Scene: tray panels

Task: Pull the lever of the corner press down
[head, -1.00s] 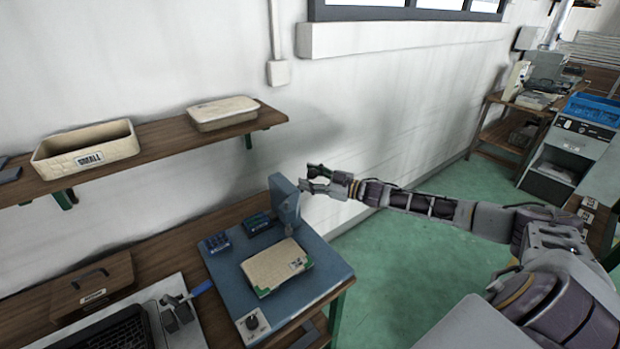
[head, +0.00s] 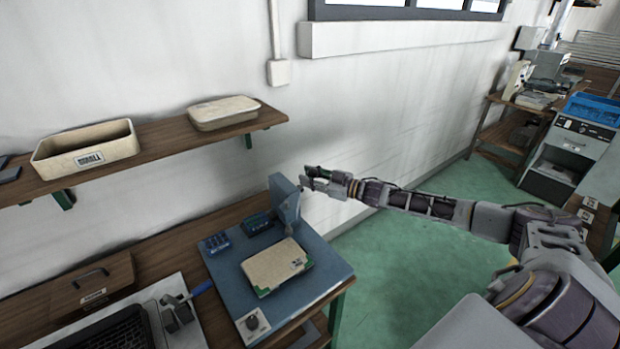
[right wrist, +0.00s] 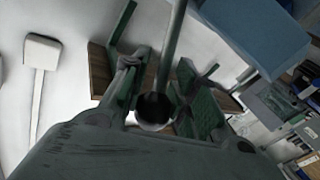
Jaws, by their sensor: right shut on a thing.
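The corner press has a blue-grey base (head: 225,275) on the bench and an upright column (head: 285,200) at its back right corner. A flat cream package with green corners (head: 277,267) lies on the base. My right gripper (head: 312,178) is beside the column top, reaching in from the right. In the right wrist view, a grey lever rod (right wrist: 174,50) with a dark round end (right wrist: 154,108) lies between the green-padded fingers, and the gripper is shut on it. In the head view the lever is mostly hidden by the fingers. My left gripper is not in view.
A wall shelf (head: 160,146) above the bench holds a cream bin (head: 86,158) and a lidded box (head: 222,114). A tray with a black keyboard-like item (head: 115,335) stands left. Green floor is clear to the right.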

